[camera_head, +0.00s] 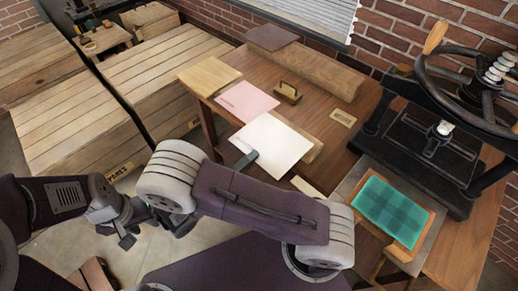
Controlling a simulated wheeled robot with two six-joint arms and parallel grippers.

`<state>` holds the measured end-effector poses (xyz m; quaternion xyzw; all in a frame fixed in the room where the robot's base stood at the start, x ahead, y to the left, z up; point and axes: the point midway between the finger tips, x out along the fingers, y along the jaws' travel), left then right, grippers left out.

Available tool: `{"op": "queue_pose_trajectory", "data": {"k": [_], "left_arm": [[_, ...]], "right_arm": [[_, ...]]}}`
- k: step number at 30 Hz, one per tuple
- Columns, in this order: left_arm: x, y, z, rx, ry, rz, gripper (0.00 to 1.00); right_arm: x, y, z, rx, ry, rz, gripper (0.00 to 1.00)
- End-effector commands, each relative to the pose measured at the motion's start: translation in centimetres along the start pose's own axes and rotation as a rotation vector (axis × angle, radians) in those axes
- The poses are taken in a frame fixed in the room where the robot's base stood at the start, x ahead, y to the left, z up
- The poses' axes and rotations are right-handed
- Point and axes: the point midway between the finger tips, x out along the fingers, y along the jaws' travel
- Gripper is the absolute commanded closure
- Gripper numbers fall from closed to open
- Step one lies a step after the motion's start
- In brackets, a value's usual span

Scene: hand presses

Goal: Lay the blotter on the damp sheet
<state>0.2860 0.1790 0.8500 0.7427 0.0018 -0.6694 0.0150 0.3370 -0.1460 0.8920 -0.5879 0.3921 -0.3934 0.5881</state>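A pink sheet (247,101), which looks like the blotter, lies flat on the wooden bench. A teal checked sheet (392,211) lies on a tan board at the right, in front of the press. My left gripper (126,238) hangs over the floor, left of the bench and away from the sheets; its opening is unclear.
A black hand press (440,140) stands at the right. A brown board (318,74), a wooden-handled block (288,92) and a small label (343,118) are on the bench (318,112). A tan board (208,76) lies at its left. Wooden crates (165,78) stand left.

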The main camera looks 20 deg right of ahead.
Motion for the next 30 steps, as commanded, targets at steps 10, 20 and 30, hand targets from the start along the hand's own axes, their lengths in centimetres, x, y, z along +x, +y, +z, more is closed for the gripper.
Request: {"op": "queue_pose_trajectory", "data": {"k": [10, 20, 30], "left_arm": [[-1.0, 0.0, -0.1, 0.0, 0.0, 0.0, 0.64], [-1.1, 0.0, 0.0, 0.026, -0.003, -0.002, 0.64], [-1.1, 0.0, -0.1, 0.042, 0.0, -0.002, 0.64]], "right_arm": [[-5.2, 0.0, 0.0, 0.0, -0.002, 0.001, 1.0], [-9.9, 0.1, 0.0, 0.003, -0.005, 0.003, 1.0], [-10.6, 0.0, 0.0, 0.003, -0.005, 0.005, 1.0]]}}
